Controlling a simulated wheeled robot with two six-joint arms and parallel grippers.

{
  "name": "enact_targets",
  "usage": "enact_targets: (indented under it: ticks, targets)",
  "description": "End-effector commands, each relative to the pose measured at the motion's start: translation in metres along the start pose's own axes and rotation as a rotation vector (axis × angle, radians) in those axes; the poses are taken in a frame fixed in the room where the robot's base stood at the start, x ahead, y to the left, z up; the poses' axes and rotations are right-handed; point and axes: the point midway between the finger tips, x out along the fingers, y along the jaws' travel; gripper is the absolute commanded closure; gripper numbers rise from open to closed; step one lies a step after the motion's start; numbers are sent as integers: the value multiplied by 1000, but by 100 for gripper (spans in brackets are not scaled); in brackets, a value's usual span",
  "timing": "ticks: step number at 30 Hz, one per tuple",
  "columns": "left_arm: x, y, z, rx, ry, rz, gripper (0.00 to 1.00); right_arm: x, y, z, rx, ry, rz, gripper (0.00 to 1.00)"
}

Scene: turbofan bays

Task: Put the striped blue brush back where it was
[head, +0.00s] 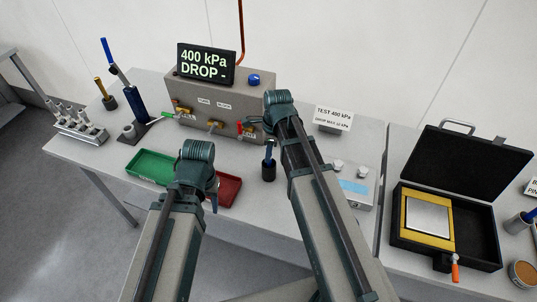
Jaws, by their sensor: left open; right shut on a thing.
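The striped blue brush (269,149) is upright at the mouth of a small dark cup (268,172) on the bench, in front of the grey test box. How far its lower end sits inside the cup is hard to tell. My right gripper (258,121) is above the cup at the brush's upper end, shut on it; the gripper and arm hide the top of the brush. My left gripper (212,201) is open and empty, pointing down over the red tray (229,190).
The grey test box (208,103), with levers and a display reading 400 kPa, stands behind. A green tray (152,167) lies left of the red tray. A blue pump (137,103) stands at the left. An open black case (463,190) is on the right.

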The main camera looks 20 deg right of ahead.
Motion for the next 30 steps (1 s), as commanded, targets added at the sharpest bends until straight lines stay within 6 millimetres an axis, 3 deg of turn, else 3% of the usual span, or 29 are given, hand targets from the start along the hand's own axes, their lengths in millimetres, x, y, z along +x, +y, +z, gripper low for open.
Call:
enact_targets:
  ticks: [5,6,10,23,30]
  targets:
    - [5,0,0,0,0,0,50,5,0,-1,0,0,0,100]
    - [3,0,0,0,0,0,50,3,0,0,0,0,0,69]
    - [3,0,0,0,0,0,50,3,0,0,0,0,0,46]
    - [-1,0,0,0,0,0,50,-1,0,0,0,0,0,46]
    - [-22,-2,1,0,0,0,50,-22,0,0,1,0,0,46]
